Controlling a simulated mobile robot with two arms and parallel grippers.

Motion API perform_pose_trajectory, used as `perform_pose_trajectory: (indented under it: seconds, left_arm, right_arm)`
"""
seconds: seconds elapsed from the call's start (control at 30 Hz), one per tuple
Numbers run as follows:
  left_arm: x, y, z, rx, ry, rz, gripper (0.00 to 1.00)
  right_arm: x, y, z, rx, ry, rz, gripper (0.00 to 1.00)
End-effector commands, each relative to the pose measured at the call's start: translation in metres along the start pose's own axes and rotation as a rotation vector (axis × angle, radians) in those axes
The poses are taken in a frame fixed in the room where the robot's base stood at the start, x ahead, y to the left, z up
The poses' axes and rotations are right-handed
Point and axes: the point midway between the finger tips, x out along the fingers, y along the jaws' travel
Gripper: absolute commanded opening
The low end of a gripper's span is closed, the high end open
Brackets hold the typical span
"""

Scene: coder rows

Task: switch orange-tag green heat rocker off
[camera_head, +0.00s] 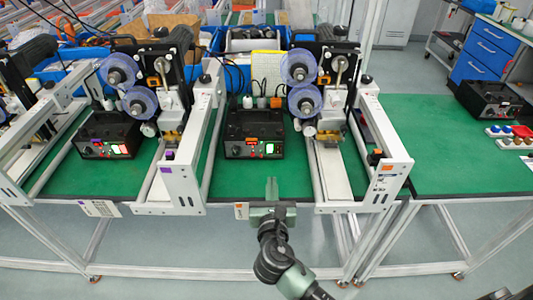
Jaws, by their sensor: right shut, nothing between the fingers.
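A coder with an orange tag (387,167) on its white frame stands in the middle of the green bench. To its left is a black control box (240,147) with a small red-orange display or label and a lit green rocker (270,149) on its front. The rocker's tilt is too small to tell. My right gripper (272,184) is shut and empty, fingers pointing away from me, near the bench's front edge. It is in front of the box in the picture and looks apart from it. My left gripper is not in view.
A purple-tagged coder (166,170) with another black control box (109,134) stands at left. A third black box (489,98) is at the far right, near several coloured parts. White frame arms flank the middle box. Green bench surface (245,180) in front of it is clear.

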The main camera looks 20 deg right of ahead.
Motion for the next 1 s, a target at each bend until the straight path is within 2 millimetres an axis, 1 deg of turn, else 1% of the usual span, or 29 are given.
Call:
perform_pose_trajectory:
  seconds: [0.07, 0.23, 0.37, 0.47, 0.8, 0.87, 0.9, 1.0]
  left_arm:
    - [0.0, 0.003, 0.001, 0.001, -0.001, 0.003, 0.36]
    - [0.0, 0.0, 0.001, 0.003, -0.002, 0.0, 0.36]
    - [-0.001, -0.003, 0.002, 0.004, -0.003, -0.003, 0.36]
    - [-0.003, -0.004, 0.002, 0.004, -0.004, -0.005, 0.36]
    - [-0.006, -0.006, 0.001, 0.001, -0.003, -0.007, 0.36]
    - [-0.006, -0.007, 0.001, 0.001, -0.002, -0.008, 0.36]
    - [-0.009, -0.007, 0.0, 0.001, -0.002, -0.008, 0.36]
    - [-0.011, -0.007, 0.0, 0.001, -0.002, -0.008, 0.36]
  right_arm:
    - [0.0, 0.0, 0.0, 0.001, 0.0, 0.001, 0.0]
    - [0.0, 0.0, -0.001, 0.003, 0.002, 0.001, 0.0]
    - [0.007, 0.0, -0.001, 0.003, 0.002, 0.0, 0.0]
    - [0.021, 0.0, 0.0, 0.004, 0.002, 0.0, 0.0]
    - [0.093, 0.0, 0.0, 0.005, 0.002, 0.0, 0.0]
    - [0.104, 0.0, 0.0, 0.004, 0.003, -0.001, 0.0]
    - [0.111, 0.001, 0.004, 0.005, 0.002, 0.001, 0.0]
    - [0.124, 0.0, 0.008, 0.006, 0.003, 0.0, 0.0]
